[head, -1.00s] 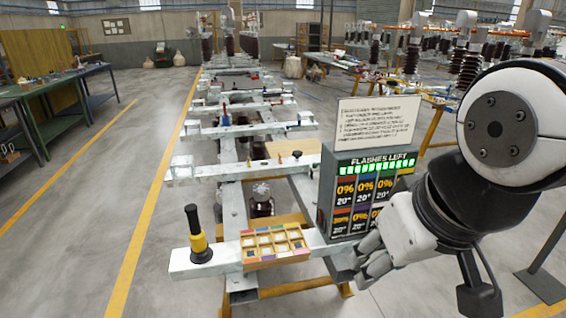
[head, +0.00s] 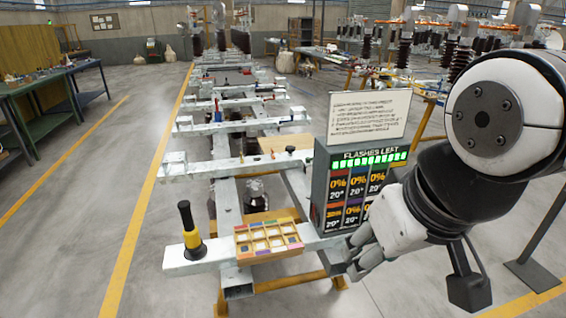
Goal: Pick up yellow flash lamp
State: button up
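The yellow flash lamp (head: 191,232), with a black handle and a yellow band, stands upright at the left end of the nearest grey metal beam (head: 205,259). My gripper (head: 356,268) is at the right of that beam, low in front of the display box, well to the right of the lamp and apart from it. The fingers are small in view and partly overlapped by my own wrist, so I cannot tell how far apart they are. No object shows clearly between them.
A wooden tray (head: 240,246) with several compartments sits on the beam between the lamp and my gripper. The display box (head: 322,190) with lit green bars and a sign (head: 368,116) stands behind my gripper. Floor left of the beam is clear.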

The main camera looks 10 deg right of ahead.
aim_at(193, 243)
jog(key=z, duration=0.75)
jog(key=u, duration=1.35)
